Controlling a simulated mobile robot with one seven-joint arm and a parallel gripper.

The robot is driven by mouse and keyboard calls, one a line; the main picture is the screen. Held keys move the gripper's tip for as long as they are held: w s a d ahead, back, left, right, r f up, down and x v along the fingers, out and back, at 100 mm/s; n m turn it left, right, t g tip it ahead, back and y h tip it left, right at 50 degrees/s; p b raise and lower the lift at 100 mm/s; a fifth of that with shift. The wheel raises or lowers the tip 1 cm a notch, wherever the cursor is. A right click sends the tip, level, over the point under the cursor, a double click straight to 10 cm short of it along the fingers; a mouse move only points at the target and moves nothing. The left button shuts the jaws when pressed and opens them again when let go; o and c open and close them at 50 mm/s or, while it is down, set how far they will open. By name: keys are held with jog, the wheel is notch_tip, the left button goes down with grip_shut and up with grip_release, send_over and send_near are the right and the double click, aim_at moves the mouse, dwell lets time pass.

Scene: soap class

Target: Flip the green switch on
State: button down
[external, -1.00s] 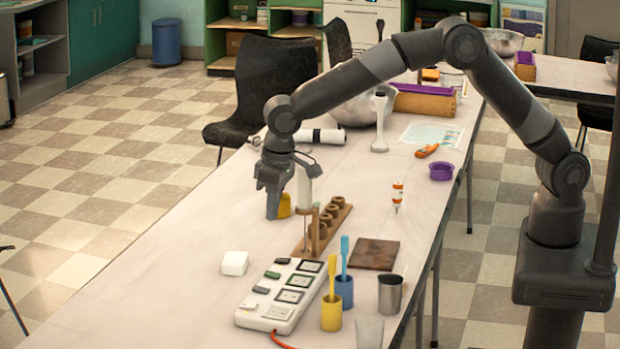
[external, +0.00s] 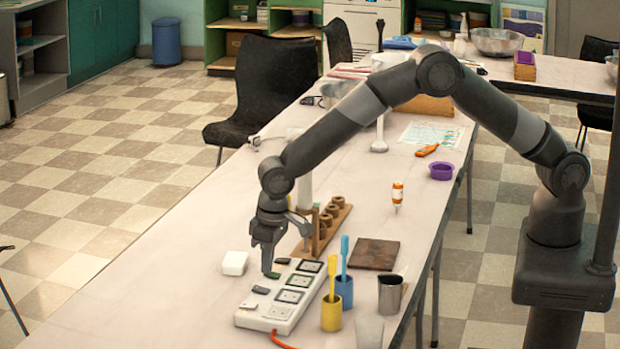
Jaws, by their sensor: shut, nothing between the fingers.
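A white power strip (external: 268,309) lies on the table at the lower middle, with sockets along its right side and a row of switches along its left. The green switch (external: 273,275) is near the strip's far end, between dark and grey switches. My gripper (external: 268,268) points down over the strip's far left part, with its fingertips at or just above the green switch. I cannot tell whether they touch it. The gripper is shut and empty. The switch's tilt is too small to read, and the fingers partly cover it.
A white block (external: 234,263) sits just left of the strip. A wooden rack (external: 322,235) stands behind it. A yellow cup (external: 331,315), a blue cup (external: 344,290) and a metal cup (external: 390,294) stand to the right. The table's left front is clear.

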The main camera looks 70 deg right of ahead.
jog(key=shift+w+f, duration=0.1)
jog(key=shift+f, duration=0.1)
dwell(0.3)
jog(key=shift+s, duration=0.2)
jog(key=shift+s+r, duration=0.2)
jog(key=shift+s, duration=0.4)
notch_tip(320, 180, up, 14)
jog(key=s, duration=0.1)
jog(key=shift+s, duration=0.35)
